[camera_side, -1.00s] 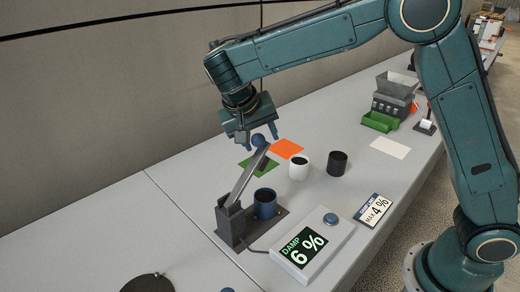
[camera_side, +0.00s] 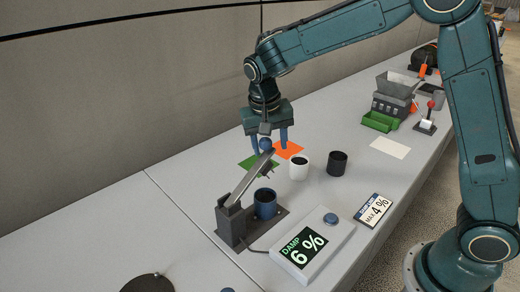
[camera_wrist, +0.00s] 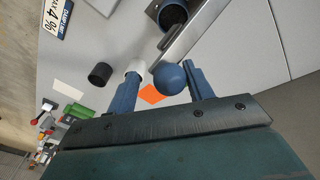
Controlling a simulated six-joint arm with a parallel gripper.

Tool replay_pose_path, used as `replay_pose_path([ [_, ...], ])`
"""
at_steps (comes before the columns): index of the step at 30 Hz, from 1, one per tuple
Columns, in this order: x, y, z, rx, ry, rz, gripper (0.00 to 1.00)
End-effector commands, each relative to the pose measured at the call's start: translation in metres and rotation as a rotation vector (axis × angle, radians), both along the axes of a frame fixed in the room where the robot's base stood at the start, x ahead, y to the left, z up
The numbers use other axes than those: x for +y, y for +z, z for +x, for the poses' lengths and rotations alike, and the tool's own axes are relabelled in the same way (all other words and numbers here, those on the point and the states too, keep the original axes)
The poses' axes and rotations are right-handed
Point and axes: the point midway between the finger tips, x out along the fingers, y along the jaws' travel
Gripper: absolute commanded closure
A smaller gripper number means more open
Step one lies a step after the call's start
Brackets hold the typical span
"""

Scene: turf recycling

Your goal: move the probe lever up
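The probe lever (camera_side: 248,182) is a grey bar hinged on a dark stand (camera_side: 230,222), slanting upward to a blue ball knob (camera_side: 265,144). The knob also shows in the wrist view (camera_wrist: 169,78). My gripper (camera_side: 269,146) is open, its two blue fingers on either side of the knob. In the wrist view (camera_wrist: 160,80) a gap shows between the knob and the left finger; the right finger is very close, and I cannot tell whether it touches. A blue cup (camera_side: 265,206) with a dark inside stands on the stand's base below the bar.
A readout box (camera_side: 312,250) shows DAMP 6 %, with a blue button (camera_side: 330,219). A card (camera_side: 374,210) reads MAX 4 %. A white cup (camera_side: 299,169) and a black cup (camera_side: 337,163) stand right of the lever. Green and orange mats lie behind. A hopper machine (camera_side: 393,96) stands farther back.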

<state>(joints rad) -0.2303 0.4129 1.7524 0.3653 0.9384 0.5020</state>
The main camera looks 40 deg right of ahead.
Motion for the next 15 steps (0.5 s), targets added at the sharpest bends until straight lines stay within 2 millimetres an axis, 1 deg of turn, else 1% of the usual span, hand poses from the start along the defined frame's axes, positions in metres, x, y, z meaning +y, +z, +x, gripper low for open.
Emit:
replay_pose_path([
  [1,-0.003,-0.002,0.000,0.001,-0.004,0.014,0.49],
  [15,-0.020,-0.025,-0.001,0.002,-0.006,0.171,0.49],
])
